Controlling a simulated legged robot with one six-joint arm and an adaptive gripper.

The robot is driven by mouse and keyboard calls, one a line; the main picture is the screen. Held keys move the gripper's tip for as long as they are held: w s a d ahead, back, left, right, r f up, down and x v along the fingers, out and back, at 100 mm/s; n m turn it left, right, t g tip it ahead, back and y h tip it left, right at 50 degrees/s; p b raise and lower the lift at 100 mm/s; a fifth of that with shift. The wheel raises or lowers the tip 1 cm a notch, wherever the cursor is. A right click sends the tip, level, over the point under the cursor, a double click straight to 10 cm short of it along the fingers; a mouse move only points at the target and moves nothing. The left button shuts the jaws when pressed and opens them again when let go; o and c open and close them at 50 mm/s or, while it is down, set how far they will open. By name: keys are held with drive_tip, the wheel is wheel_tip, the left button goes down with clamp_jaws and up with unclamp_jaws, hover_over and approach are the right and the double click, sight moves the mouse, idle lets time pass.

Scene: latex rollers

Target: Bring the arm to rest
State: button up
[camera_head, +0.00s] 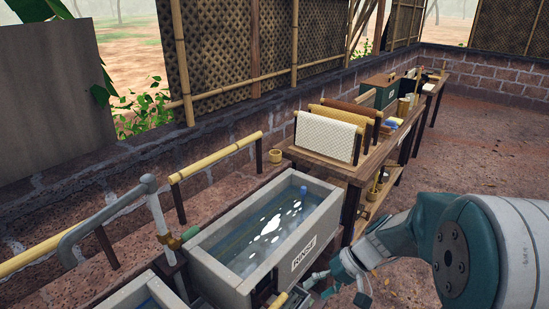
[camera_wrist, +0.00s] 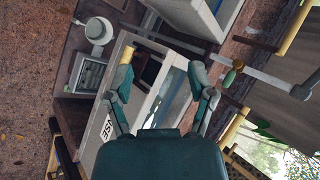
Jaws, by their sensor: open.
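My gripper (camera_wrist: 162,78) is open in the wrist view, with its two fingers spread apart and nothing between them. Beyond the fingers lies the grey trough marked RINSE (camera_wrist: 112,107), with water in it. In the head view my arm comes in from the right, and my gripper (camera_head: 340,284) is low, by the front right side of the RINSE trough (camera_head: 318,243). The fingertips are small and partly hidden there. A small blue item (camera_head: 303,191) shows at the trough's far end.
A wooden table (camera_head: 340,169) behind the trough holds a rack with a white sheet (camera_head: 327,136) and brown sheets. A metal pipe (camera_head: 155,205) and bamboo rail (camera_head: 215,157) stand left. Another trough (camera_head: 150,296) is close by. Brown floor (camera_head: 470,150) lies open at right.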

drive_tip(key=s+d+r+t+h, duration=0.2)
drive_tip(key=s+r+t+h, duration=0.1)
drive_tip(key=s+r, duration=0.4)
drive_tip(key=s+d+r+t+h, duration=0.3)
drive_tip(key=s+r+t+h, duration=0.1)
drive_tip(key=s+r, duration=0.3)
drive_tip(key=shift+d+m+h, duration=0.3)
drive_tip(key=shift+h, duration=0.4)
idle(1.2)
